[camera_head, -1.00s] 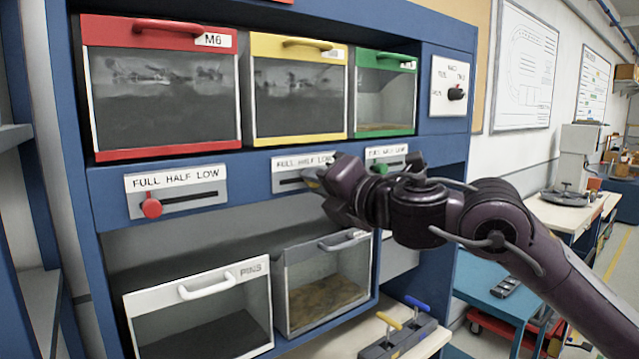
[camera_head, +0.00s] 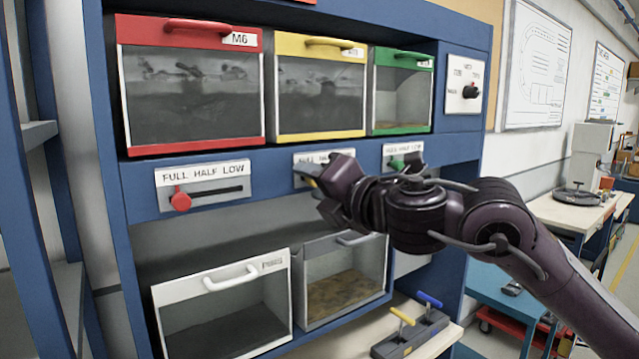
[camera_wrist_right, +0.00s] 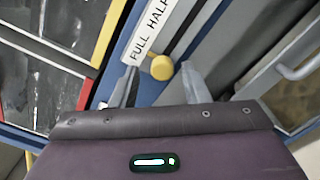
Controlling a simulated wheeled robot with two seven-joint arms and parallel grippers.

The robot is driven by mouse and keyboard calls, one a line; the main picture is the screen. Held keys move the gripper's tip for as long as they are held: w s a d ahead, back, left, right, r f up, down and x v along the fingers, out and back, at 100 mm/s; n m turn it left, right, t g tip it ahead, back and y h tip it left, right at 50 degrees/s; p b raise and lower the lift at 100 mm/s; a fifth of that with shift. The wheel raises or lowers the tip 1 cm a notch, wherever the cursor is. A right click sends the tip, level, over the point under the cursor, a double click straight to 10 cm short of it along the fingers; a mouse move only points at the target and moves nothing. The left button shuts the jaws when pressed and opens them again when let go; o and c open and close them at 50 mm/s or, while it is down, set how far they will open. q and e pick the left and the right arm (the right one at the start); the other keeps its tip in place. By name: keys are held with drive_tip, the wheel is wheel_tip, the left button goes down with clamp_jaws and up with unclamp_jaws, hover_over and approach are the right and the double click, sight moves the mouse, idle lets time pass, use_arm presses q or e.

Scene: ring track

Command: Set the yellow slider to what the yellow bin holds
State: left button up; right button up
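The yellow bin (camera_head: 320,134) is in the top row, between the red and green ones. Dark grey contents show high up its clear front; the exact level is hard to read. Below it is the yellow slider's plate, labelled FULL HALF LOW (camera_wrist_right: 150,28). Its round yellow knob (camera_wrist_right: 161,67) sits at the FULL end in the right wrist view. My right gripper (camera_wrist_right: 160,84) is open, with one finger on each side of the knob and gaps showing. In the head view my right gripper (camera_head: 318,182) hides most of this slider. My left gripper is not in view.
The red slider knob (camera_head: 180,200) is at its FULL end on the left. The green knob (camera_head: 396,164) is just right of my gripper. A white PINS bin (camera_head: 222,318) and a grey bin (camera_head: 345,290) stand below. A mode dial (camera_head: 470,91) is at right.

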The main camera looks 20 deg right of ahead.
drive_tip(key=b+v, duration=0.2)
drive_tip(key=v, duration=0.5)
drive_tip(key=shift+s+b, duration=0.35)
drive_tip(key=shift+s, duration=0.05)
drive_tip(key=shift+r, duration=0.1)
